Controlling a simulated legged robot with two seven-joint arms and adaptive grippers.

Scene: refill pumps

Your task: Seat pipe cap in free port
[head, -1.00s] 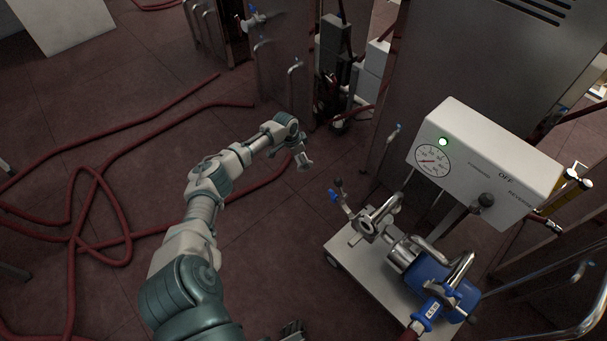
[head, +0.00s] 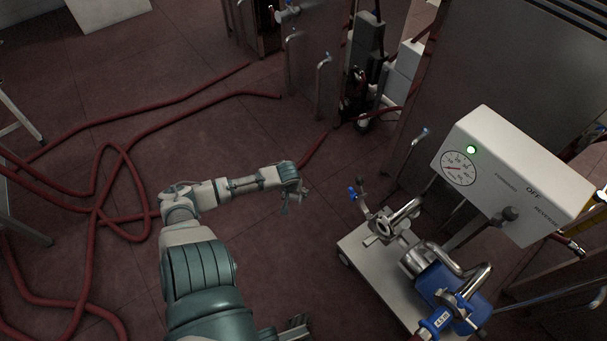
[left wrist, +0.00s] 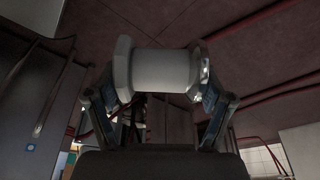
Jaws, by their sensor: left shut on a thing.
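My left gripper (head: 296,199) hangs above the red floor, left of the pump cart and apart from it. In the left wrist view its fingers (left wrist: 160,100) are shut on a pale, spool-shaped piece with flanged ends, apparently the pipe cap (left wrist: 165,70). The cap is too small to make out in the head view. A round metal port (head: 383,228) shows on the pipework at the cart's left end; I cannot tell whether it is free. A part that looks like my right gripper (head: 296,328) just shows at the bottom edge, and its jaws are unclear.
The pump cart (head: 362,259) carries a blue pump (head: 452,297) and a white control box (head: 512,170) with a gauge and green light. Steel cabinets stand behind. Red hoses (head: 128,180) lie across the floor at left. Floor between arm and cart is clear.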

